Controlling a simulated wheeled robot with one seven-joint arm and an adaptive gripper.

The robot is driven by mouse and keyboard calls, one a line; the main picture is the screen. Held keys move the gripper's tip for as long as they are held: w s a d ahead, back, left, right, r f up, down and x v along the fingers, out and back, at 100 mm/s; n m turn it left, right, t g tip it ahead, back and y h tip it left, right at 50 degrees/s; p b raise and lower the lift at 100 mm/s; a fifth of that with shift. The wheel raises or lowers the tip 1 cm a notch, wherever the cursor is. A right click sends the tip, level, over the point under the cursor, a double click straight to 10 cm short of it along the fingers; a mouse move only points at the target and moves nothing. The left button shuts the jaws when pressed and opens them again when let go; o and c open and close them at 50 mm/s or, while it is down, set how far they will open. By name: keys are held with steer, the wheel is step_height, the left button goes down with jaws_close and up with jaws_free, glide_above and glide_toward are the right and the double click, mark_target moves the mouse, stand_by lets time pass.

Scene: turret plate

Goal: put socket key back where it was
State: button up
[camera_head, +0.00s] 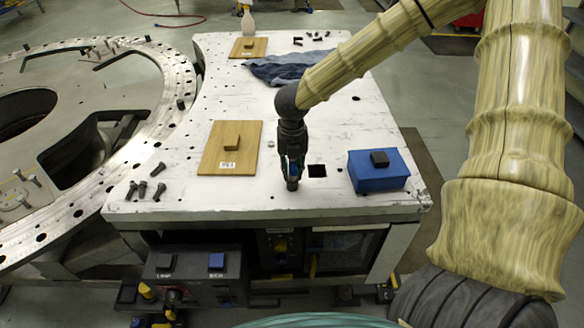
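My gripper (292,172) points down over the front middle of the white plate (335,100). A small dark piece with a blue part, which looks like the socket key (293,184), sits upright between its fingers, its dark lower end showing below them. The fingers hide most of it. I cannot tell if its lower end touches the plate. A black square opening (317,170) lies just right of it. No other socket key can be made out on the plate.
A wooden board (213,165) with a block lies left, a blue box (365,182) with a black block right. Loose bolts (143,188) lie front left. A dark cloth (285,68) and another wooden board (240,54) lie at the back. A large metal ring (165,110) adjoins the plate's left.

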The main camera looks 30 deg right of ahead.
steer(key=shift+o, duration=0.8)
steer(key=shift+r+b, duration=1.3)
steer(key=shift+r, duration=4.85)
steer(key=shift+a, duration=0.1)
